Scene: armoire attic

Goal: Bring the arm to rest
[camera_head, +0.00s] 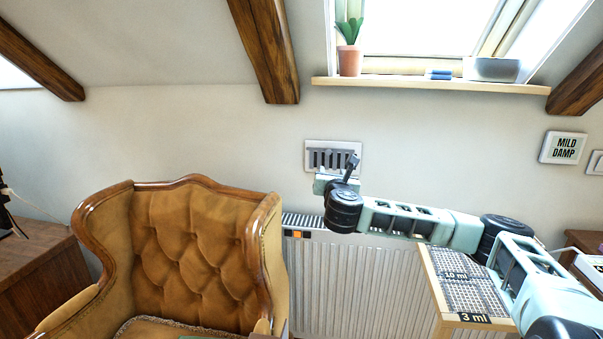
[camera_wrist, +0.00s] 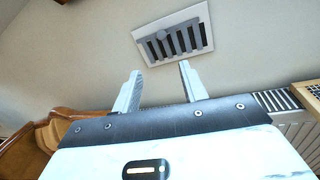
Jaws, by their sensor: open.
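My arm reaches in from the right in the head view, and my gripper (camera_head: 326,182) is at its far end, in front of the wall just below a slatted vent (camera_head: 316,158). In the wrist view my gripper (camera_wrist: 161,84) has its two pale fingers spread well apart with nothing between them. The fingers appear apart from the vent. In the head view the arm's end hides part of the vent, and the fingers are hard to make out.
A tufted brown armchair (camera_head: 198,235) stands at left, a white radiator (camera_head: 350,285) below the vent. A box with a mesh top (camera_head: 462,280) sits under my arm.

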